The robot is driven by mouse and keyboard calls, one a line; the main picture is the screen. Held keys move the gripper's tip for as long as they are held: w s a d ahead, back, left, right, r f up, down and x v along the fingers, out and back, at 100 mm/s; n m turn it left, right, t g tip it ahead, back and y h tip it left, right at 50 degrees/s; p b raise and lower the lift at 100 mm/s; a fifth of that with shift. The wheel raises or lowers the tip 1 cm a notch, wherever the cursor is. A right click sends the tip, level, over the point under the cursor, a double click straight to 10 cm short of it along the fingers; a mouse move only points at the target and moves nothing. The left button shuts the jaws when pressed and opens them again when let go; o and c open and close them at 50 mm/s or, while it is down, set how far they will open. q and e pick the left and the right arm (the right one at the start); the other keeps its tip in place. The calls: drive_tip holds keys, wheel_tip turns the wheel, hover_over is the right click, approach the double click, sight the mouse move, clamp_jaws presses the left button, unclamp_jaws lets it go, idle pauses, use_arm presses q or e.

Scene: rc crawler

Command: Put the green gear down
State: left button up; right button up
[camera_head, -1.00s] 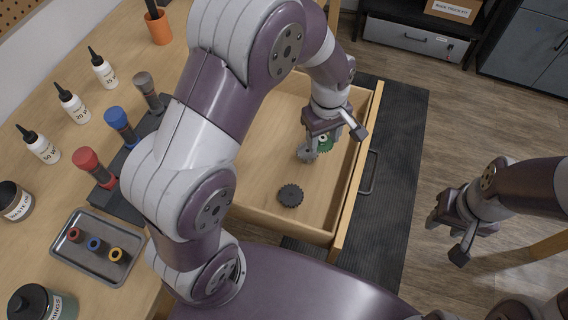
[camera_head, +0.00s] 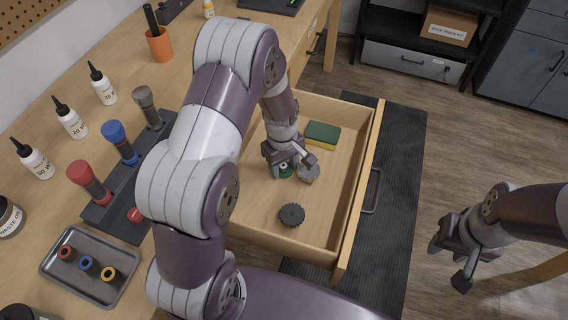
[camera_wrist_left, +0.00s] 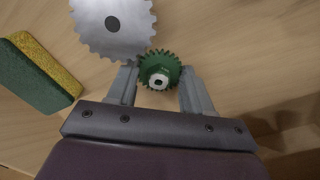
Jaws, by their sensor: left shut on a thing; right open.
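The green gear (camera_head: 285,171) is between the fingers of my left gripper (camera_head: 289,164), which is shut on it inside the open wooden drawer (camera_head: 330,209). In the left wrist view, the green gear (camera_wrist_left: 160,63) shows its teeth and a pale hub between the fingertips (camera_wrist_left: 159,80). A silver gear (camera_head: 309,173) lies right beside it on the drawer floor; it also shows in the left wrist view (camera_wrist_left: 112,42). I cannot tell whether the green gear touches the floor. My right gripper (camera_head: 457,262) is open and empty, outside the drawer.
A dark gear (camera_head: 292,214) lies nearer the drawer's front corner. A green and yellow sponge (camera_head: 322,135) lies at the far side. The bench holds a grey tray (camera_head: 126,291) with several coloured rings, a tool rack (camera_head: 126,220) and bottles (camera_head: 70,122). Drawer floor beside the dark gear is clear.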

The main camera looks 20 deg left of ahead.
sight(282, 168)
use_arm(q)
drive_tip(key=shift+s, duration=0.1)
drive_tip(key=shift+f, duration=0.1)
drive_tip(key=o, duration=1)
drive_tip(key=shift+c, duration=0.2)
drive_tip(key=shift+o, duration=0.2)
drive_tip(key=shift+s+f, duration=0.1)
wheel_tip(282, 168, up, 12)
drive_tip(key=p, duration=0.1)
drive_tip(key=s+d+r+m+t, duration=0.1)
drive_tip(key=s+d+r+m, duration=0.1)
drive_tip(key=s+m, duration=0.9)
drive_tip(key=shift+s, duration=1.05)
